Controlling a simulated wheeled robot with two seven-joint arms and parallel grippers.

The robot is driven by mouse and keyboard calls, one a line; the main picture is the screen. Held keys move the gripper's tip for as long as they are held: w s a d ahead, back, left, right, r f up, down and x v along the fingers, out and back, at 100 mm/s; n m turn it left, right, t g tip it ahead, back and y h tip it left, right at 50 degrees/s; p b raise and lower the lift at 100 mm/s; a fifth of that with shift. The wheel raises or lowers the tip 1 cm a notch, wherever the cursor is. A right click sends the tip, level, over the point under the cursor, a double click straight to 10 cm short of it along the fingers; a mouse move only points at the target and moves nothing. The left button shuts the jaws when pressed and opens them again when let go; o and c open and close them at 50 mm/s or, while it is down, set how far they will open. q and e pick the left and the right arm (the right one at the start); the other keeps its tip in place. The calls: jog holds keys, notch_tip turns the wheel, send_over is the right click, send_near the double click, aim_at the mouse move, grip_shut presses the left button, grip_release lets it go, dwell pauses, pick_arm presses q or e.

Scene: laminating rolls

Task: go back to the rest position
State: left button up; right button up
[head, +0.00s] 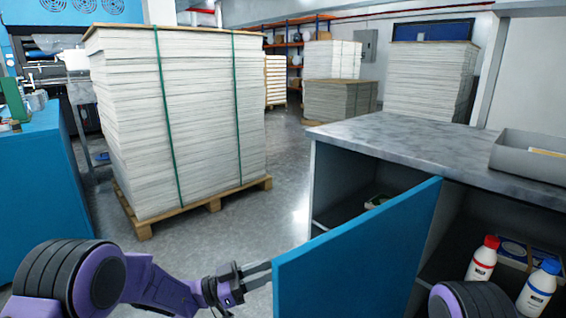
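My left gripper (262,272) is at the free edge of a blue cabinet door (358,258), low in the middle of the head view. Its two fingers show a gap between them. Their tips meet or pass behind the door edge; I cannot tell if they touch it. The door stands swung open from the cabinet under a grey marbled worktop (400,142). Only a rounded part of my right arm shows at the bottom right; my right gripper is out of view.
A white bottle with a red cap (482,262) and one with a blue cap (538,290) stand in the cabinet. A grey tray (528,158) sits on the worktop. A tall paper stack (175,115) on a pallet stands left. Floor between is clear.

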pick_arm(q)
jog(key=a+f+n+t+y, duration=0.6)
jog(key=f+n+t+y, duration=0.3)
jog(key=f, duration=0.3)
jog(key=s+a+f+n+g+y, duration=0.3)
jog(key=s+a+f+n+y, duration=0.25)
jog(key=s+a+f, duration=0.35)
jog(key=s+a+f+n+g+y, duration=0.45)
jog(key=s+f+y, duration=0.2)
jog(key=s, duration=0.35)
jog(key=s+a+f+n+g+y, duration=0.1)
jog(key=s+a+g, duration=0.15)
jog(key=s, duration=0.65)
jog(key=s+a+f+g+y, duration=0.1)
jog(key=s+a+f+g, duration=0.15)
jog(key=s, duration=0.65)
notch_tip(320, 180, up, 21)
jog(key=p, duration=2)
jog(key=shift+a+f+t, duration=0.15)
jog(key=shift+f+t, duration=0.05)
jog(key=shift+t, duration=0.15)
jog(key=shift+s, duration=0.1)
